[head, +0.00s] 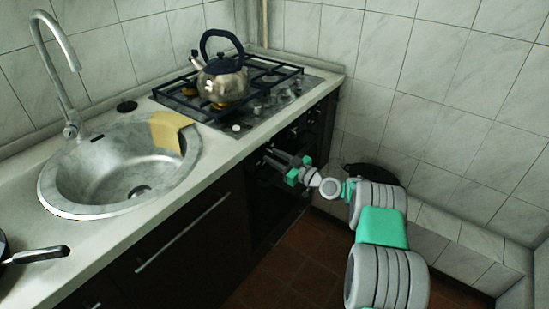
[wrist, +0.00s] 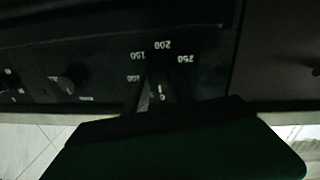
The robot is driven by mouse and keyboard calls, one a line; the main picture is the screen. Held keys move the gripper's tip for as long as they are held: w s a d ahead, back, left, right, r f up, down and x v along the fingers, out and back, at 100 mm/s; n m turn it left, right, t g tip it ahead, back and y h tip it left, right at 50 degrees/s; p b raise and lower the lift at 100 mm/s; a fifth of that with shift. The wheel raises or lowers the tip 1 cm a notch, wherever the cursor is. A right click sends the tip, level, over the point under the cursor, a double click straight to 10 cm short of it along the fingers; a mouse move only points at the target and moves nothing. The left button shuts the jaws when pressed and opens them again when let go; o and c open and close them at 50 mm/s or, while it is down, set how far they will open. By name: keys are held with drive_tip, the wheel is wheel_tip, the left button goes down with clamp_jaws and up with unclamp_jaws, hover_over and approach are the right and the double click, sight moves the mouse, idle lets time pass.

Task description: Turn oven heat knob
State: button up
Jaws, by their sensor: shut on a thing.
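The oven (head: 262,205) is black and built in under the counter, below the hob. In the wrist view its dark control panel (wrist: 105,52) appears upside down. The heat knob (wrist: 158,92) is there, with the numbers 100, 150, 200 and 250 around it. My gripper (wrist: 152,95) is at this knob with its fingers on either side, shut on it. The knob is dark and partly hidden by the fingers, so its exact setting is hard to read. In the head view my gripper (head: 276,161) reaches the oven front from the right; the knob is not clear there.
Another knob (wrist: 65,84) sits on the panel to the left in the wrist view. A kettle (head: 223,80) stands on the gas hob (head: 262,108) above. The sink (head: 75,190) and a yellow cloth (head: 165,132) are left. A tiled wall closes the right side.

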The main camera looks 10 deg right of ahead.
clamp_jaws()
